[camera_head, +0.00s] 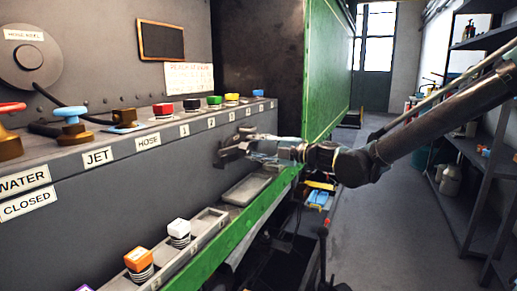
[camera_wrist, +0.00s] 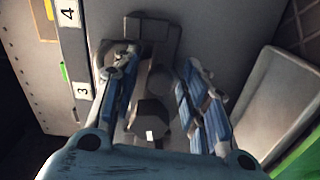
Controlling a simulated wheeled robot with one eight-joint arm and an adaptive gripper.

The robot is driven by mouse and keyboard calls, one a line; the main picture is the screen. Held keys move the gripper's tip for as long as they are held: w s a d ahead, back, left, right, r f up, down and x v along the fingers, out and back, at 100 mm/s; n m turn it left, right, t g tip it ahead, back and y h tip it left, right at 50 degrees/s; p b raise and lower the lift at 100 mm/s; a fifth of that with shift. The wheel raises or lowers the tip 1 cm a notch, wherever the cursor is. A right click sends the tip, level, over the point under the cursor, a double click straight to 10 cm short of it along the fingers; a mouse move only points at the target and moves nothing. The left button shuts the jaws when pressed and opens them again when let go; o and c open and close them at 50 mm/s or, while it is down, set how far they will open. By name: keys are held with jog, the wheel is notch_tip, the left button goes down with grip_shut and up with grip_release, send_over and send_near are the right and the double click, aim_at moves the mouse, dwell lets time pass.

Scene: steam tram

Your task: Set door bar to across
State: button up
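A dark grey metal fitting, which looks like the door bar (camera_head: 233,149), stands out from the grey front panel below the number labels. In the wrist view the door bar (camera_wrist: 150,116) shows as a dark bar with a blocky, faceted end, lying between my fingers. My gripper (camera_head: 262,147) reaches it from the right. In the wrist view my gripper (camera_wrist: 156,66) has its two blue-padded fingers spread on either side of the bar, with gaps visible. I see no clear contact.
A ledge above carries coloured knobs, including a red one (camera_head: 163,110), and valves. A shallow grey tray (camera_head: 247,188) lies just below my gripper. A green rail (camera_head: 226,243) runs along the front.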

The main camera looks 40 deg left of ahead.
jog(key=v, duration=1.2)
jog(key=shift+c, duration=0.2)
